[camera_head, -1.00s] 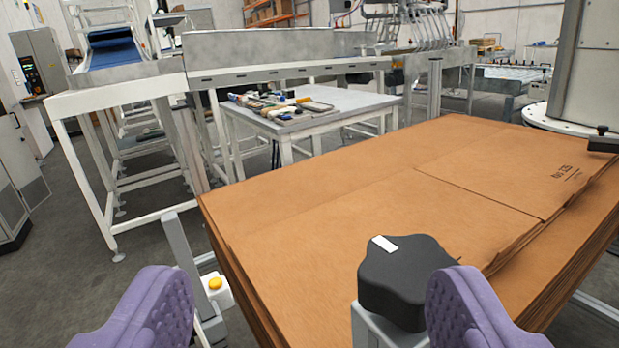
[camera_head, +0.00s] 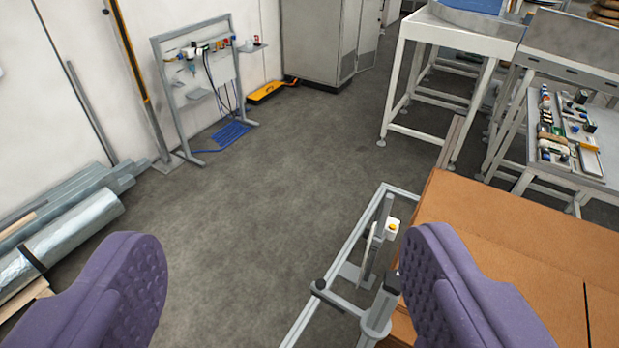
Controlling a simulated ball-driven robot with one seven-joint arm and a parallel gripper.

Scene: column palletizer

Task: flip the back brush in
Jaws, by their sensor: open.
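My gripper (camera_head: 285,275) is open and empty, its two purple padded fingers at the lower left and lower right of the view. Between them, farther off and right of centre, a grey metal rail frame (camera_head: 340,265) runs along the stack of brown cardboard blanks (camera_head: 520,225). An upright grey post (camera_head: 380,222) stands on it, with a white box with a yellow button (camera_head: 393,228) beside it. A dark round knob (camera_head: 319,285) sits on a crossbar. I cannot tell which of these parts is the back brush. The right finger hides part of the stack's near corner.
Open grey floor (camera_head: 250,210) fills the middle. Wrapped rolls (camera_head: 70,235) lie at left by the wall. A white conveyor frame (camera_head: 440,75) and a table with tools (camera_head: 585,165) stand at right.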

